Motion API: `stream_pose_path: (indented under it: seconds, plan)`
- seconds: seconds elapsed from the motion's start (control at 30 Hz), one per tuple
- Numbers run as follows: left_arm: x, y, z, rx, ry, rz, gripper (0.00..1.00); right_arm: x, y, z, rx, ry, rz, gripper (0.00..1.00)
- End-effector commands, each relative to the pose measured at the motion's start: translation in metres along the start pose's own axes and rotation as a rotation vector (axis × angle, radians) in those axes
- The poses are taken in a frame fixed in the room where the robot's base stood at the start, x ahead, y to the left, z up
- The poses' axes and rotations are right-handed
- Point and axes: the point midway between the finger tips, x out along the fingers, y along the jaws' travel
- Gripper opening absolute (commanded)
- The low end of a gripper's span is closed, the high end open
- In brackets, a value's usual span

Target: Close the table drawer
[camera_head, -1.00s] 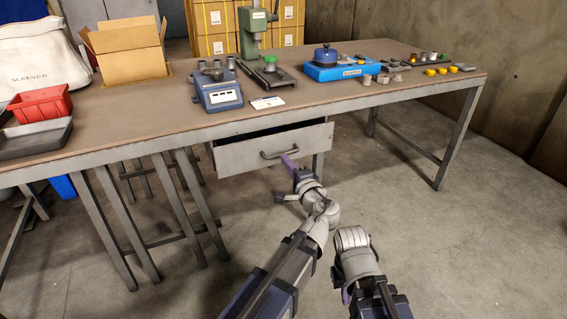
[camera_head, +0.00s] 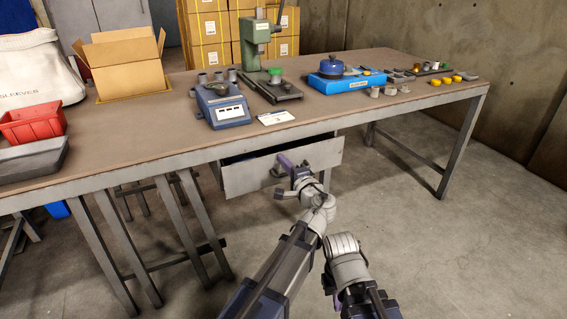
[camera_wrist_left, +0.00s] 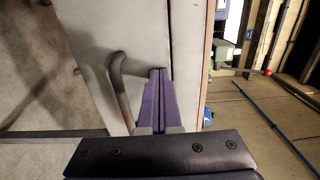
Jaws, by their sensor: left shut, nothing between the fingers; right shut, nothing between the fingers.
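The grey table drawer (camera_head: 243,176) sits under the front edge of the workbench and is partly open; a dark gap shows above its front panel. My left gripper (camera_head: 285,161) is at the right half of the drawer front, its purple fingers shut and empty. In the left wrist view the closed fingers (camera_wrist_left: 158,95) are beside the curved drawer handle (camera_wrist_left: 121,90), over the front panel. I cannot tell whether they touch it. My right gripper (camera_head: 339,299) is low in front, mostly hidden behind its own wrist; only a purple sliver shows.
The brown-topped workbench (camera_head: 130,130) holds a blue-grey scale (camera_head: 222,106), a green press (camera_head: 256,45), a blue device (camera_head: 335,78), an open carton (camera_head: 128,65) and a red bin (camera_head: 33,120). Bench legs stand left of the drawer. The floor at right is clear.

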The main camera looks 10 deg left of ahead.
Motion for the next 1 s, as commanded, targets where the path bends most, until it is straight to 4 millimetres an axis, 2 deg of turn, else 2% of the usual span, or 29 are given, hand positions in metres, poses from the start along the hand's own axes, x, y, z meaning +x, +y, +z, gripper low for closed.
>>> stream_pose_path:
  seconds: [0.23, 0.33, 0.77, 1.0]
  plan:
    - [0.039, 0.000, -0.001, 0.000, -0.003, 0.000, 0.00, 0.000, 0.000, 0.000, 0.000, 0.000, 0.000, 0.00]
    - [0.050, 0.000, -0.001, 0.000, -0.002, 0.000, 0.00, 0.000, 0.000, 0.000, 0.000, 0.000, 0.000, 0.00]
    - [0.053, -0.002, 0.001, 0.003, -0.003, -0.004, 0.00, -0.001, 0.000, 0.000, 0.000, 0.000, 0.000, 0.00]
    - [0.039, -0.001, 0.009, 0.001, -0.002, -0.003, 0.00, -0.001, 0.000, 0.000, 0.000, 0.000, 0.000, 0.00]
